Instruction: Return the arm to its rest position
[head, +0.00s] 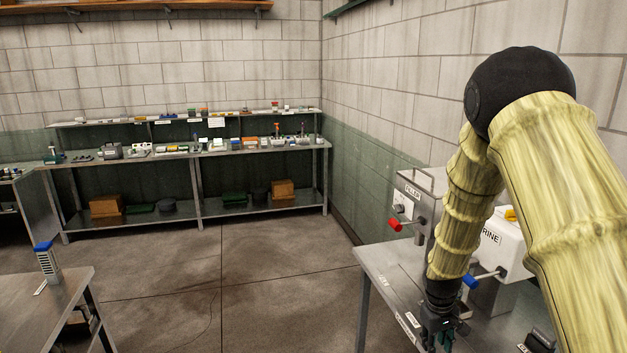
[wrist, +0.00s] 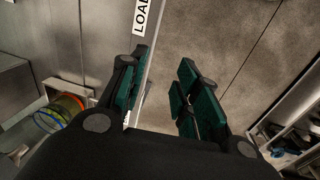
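My arm, in a yellowish sleeve with a black elbow, fills the right of the head view. It bends down to my gripper (head: 444,330), which is low over the edge of a steel table (head: 385,268). In the wrist view my gripper (wrist: 158,92) shows two fingers with green pads, spread apart. Only the table edge and the floor show between them, and nothing is held. Part of the gripper is cut off at the bottom of the head view.
A long shelf bench (head: 180,155) lines the back wall. Another table (head: 60,300) is at the left. The floor between is clear.

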